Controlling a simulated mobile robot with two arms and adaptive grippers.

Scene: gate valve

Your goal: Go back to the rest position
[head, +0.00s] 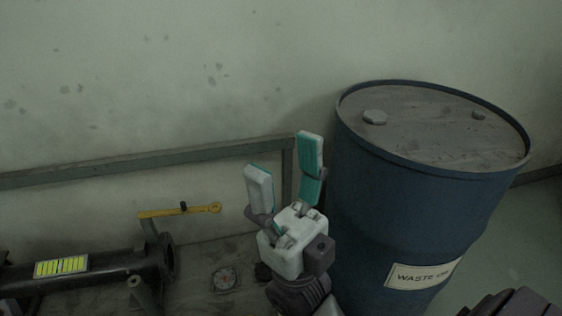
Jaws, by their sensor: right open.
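My right gripper (284,166) is in the middle of the head view, with its two teal-padded fingers apart and pointing up. Nothing is between the fingers. A dark pipe (110,276) with a yellow label lies at the lower left. A yellow lever handle (180,211) stands above the pipe's flanged end, to the left of the gripper and apart from it. My left gripper is not in the picture.
A blue waste drum (400,210) stands close on the right of my right gripper. A grey rail (150,161) runs along the pale wall (200,60) behind. A small round object (224,279) lies on the floor left of my right wrist.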

